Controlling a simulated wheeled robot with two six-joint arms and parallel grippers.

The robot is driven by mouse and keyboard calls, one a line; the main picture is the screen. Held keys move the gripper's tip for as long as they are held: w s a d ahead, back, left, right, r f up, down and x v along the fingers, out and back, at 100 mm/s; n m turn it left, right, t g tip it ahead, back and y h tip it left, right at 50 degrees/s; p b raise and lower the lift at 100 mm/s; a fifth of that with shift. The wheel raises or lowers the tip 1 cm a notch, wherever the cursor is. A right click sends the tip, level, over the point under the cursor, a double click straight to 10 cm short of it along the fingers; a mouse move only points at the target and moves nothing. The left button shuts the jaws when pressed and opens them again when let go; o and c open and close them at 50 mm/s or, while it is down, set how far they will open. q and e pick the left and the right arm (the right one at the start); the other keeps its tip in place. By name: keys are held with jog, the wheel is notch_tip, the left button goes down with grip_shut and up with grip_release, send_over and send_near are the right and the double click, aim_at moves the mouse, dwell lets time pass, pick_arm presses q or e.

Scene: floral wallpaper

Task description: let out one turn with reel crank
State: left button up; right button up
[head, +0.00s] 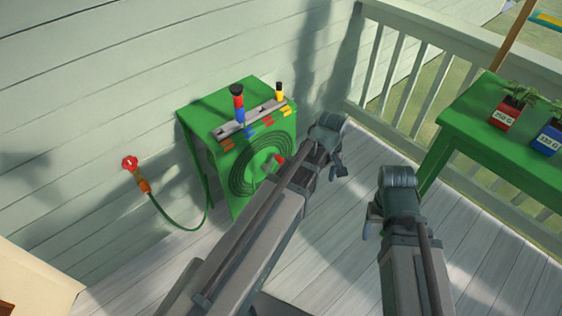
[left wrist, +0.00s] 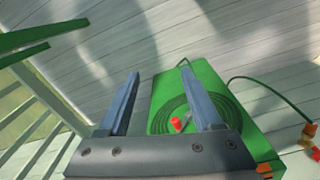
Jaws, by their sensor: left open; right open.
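The green hose reel cabinet (head: 215,158) stands against the wall in the head view. Its coiled dark green hose reel (head: 240,178) is on the front face. The reel crank has a red handle (head: 279,160), partly covered by my left arm. In the left wrist view, the red handle (left wrist: 176,123) shows between the two fingers, in front of the coil (left wrist: 165,112). My left gripper (head: 332,150) is open and empty, apart from the crank, to its right in the head view. My right gripper (head: 383,205) is open and empty above the deck, further right.
Nozzles and coloured clips sit on a grey rack (head: 240,123) atop the cabinet. A green hose (head: 180,225) runs to a wall tap (head: 131,164). A green table (head: 470,115) with potted plants stands right, near the railing (head: 410,65). The deck between is clear.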

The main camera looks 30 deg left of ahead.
pick_arm(q)
jog(key=s+d+f+m+b, duration=0.3)
jog(key=s+d+f+m, duration=0.1)
jog(key=s+m, duration=0.15)
jog(key=n+t+y+b, duration=0.85)
jog(key=y+b, duration=0.85)
jog(key=b, duration=1.8)
send_near(281, 161)
jog(key=shift+n+g, duration=0.7)
jog(key=shift+g, duration=0.15)
jog(key=x, duration=0.3)
jog(key=w+x, duration=0.1)
jog(key=x, duration=0.6)
jog(key=shift+w+f, duration=0.3)
jog(key=shift+w, duration=0.1)
